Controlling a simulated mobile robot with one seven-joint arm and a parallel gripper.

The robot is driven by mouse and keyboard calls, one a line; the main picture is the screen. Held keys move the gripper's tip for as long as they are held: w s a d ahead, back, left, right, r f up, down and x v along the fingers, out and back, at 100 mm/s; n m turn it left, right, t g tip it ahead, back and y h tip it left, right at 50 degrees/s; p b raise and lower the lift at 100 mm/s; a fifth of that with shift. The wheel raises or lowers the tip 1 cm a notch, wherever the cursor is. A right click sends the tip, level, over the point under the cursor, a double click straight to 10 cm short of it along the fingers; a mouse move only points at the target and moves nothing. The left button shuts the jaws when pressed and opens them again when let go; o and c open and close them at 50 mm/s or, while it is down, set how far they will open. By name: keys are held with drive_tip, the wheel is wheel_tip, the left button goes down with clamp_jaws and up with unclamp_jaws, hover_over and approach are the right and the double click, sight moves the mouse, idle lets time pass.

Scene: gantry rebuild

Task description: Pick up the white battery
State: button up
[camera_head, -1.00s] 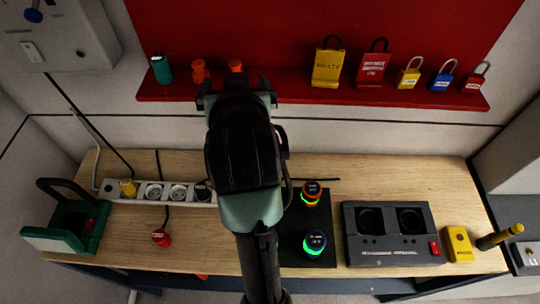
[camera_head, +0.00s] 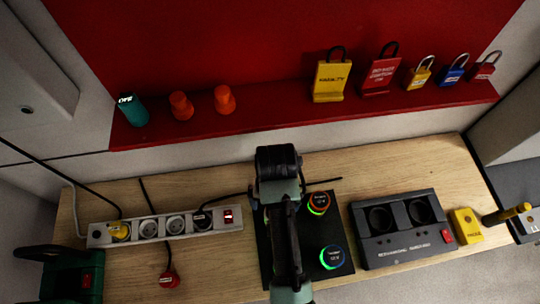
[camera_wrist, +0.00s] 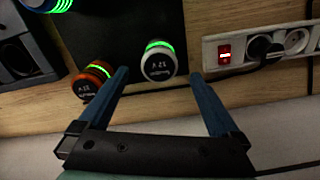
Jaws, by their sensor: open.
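The white battery (camera_wrist: 158,62), with a green-lit ring, stands on the dark charging plate in the wrist view, close to the plate's edge. My arm hides it in the head view. My gripper (camera_wrist: 160,74) is open and empty, its two blue fingers pointing towards the plate. The white battery appears between the fingertips, nearer the left one, with no visible contact. I cannot tell how far above it the tips are. An orange-topped battery (camera_wrist: 92,78) stands just left of the left finger; it also shows in the head view (camera_head: 319,203).
A blue-ringed battery (camera_head: 332,257) stands on the same plate (camera_head: 343,225). A power strip (camera_head: 150,229) with plugs and cables lies left, a dark two-well charger (camera_head: 403,230) right. A red shelf (camera_head: 290,116) with padlocks runs behind.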

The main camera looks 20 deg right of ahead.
drive_tip(key=shift+s+f+p, duration=0.3)
drive_tip(key=shift+f, duration=0.45)
drive_tip(key=shift+a+f+p, duration=0.1)
drive_tip(key=shift+f+p, duration=0.5)
drive_tip(key=shift+f, duration=1.65)
drive_tip(key=shift+w, duration=0.1)
clamp_jaws()
